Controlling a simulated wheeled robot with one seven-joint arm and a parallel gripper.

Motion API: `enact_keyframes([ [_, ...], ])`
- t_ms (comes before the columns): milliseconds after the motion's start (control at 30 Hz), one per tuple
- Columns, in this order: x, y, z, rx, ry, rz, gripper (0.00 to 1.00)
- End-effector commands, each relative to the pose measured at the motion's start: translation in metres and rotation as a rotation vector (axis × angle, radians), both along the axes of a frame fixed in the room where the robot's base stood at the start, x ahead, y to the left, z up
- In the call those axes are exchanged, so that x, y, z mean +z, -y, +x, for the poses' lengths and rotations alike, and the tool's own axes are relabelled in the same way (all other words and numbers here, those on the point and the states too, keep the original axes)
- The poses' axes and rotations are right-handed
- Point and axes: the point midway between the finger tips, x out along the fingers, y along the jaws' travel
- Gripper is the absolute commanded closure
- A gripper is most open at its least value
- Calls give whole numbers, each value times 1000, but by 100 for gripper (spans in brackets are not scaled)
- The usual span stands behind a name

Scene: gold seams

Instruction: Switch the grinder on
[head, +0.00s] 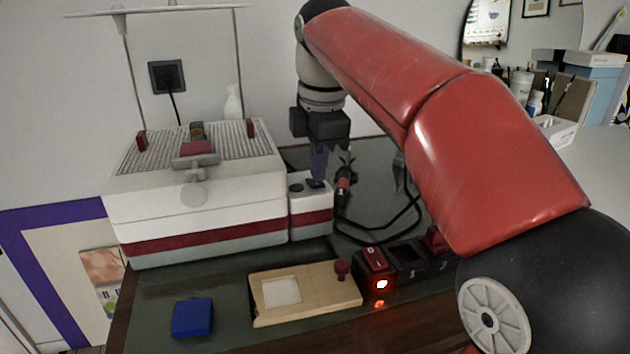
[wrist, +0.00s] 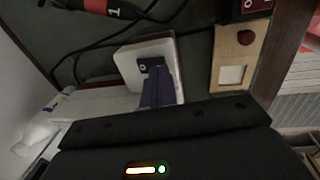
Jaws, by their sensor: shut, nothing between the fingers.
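My gripper (head: 319,176) is shut and empty, pointing down over a small white box with a red stripe (head: 311,222). The box's top also shows in the wrist view (wrist: 128,68). A dark rocker switch (wrist: 146,63) marked O is on this top. The purple fingertips (wrist: 160,74) are at the switch and hide part of it. I cannot tell whether they touch it. A red and black hand tool (head: 343,185) with a cable lies behind the box. In the wrist view, the tool (wrist: 95,5) bears a 1. Which item is the grinder is not clear.
A large white machine (head: 200,212) stands left of the small box. Black cables (head: 375,238) loop behind.

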Motion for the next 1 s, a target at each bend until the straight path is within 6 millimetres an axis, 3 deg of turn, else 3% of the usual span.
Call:
enact_keyframes([
  [1000, -13, 0, 0, 0, 1, 0, 100],
])
